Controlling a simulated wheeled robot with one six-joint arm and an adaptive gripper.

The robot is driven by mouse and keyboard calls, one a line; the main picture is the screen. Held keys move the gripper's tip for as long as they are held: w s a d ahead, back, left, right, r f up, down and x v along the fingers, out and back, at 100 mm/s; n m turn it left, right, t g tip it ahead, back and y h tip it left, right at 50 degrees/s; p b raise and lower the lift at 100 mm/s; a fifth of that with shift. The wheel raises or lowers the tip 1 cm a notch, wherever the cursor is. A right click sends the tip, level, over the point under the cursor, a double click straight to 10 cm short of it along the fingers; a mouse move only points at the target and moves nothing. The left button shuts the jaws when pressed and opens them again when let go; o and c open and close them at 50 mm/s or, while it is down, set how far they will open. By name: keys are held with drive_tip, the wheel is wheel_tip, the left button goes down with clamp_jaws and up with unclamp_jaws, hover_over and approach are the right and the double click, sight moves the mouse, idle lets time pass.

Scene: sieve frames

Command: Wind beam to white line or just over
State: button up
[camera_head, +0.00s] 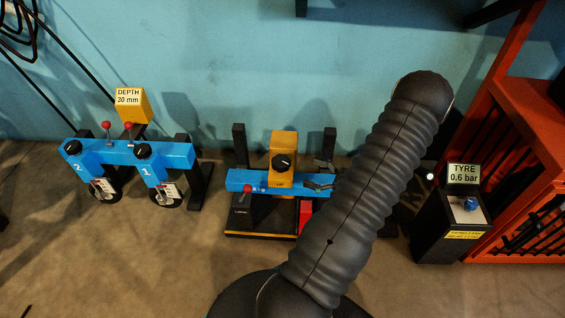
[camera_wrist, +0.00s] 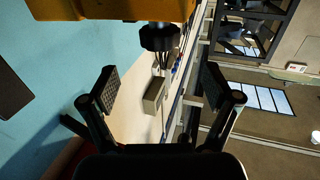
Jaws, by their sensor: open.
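The blue beam (camera_head: 240,178) runs across the middle stand in the head view; my arm covers its right part. A yellow housing (camera_head: 284,142) with a black knob (camera_head: 282,162) sits at the beam's middle. In the wrist view the black knob (camera_wrist: 160,38) hangs from the yellow housing (camera_wrist: 110,10) at the top, ahead of my gripper. My gripper (camera_wrist: 160,88) is open and empty, its two pads spread wide, with the knob beyond and not between them. In the head view my gripper is mostly hidden by my arm. I cannot make out a white line.
A blue two-knob stand (camera_head: 180,155) with a "DEPTH 30 mm" sign (camera_head: 129,97) stands left. A black box (camera_head: 436,228) with a "TYRE 0.6 bar" sign (camera_head: 463,174) and blue knob (camera_head: 470,204) stands right, beside an orange frame (camera_head: 520,95). The floor (camera_head: 120,260) at front left is clear.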

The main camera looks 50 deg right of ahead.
sight(282, 163)
drive_tip(key=x, duration=1)
drive_tip(key=shift+w+a+f, duration=0.1)
drive_tip(key=shift+w, duration=0.1)
drive_tip(key=c, duration=1.2)
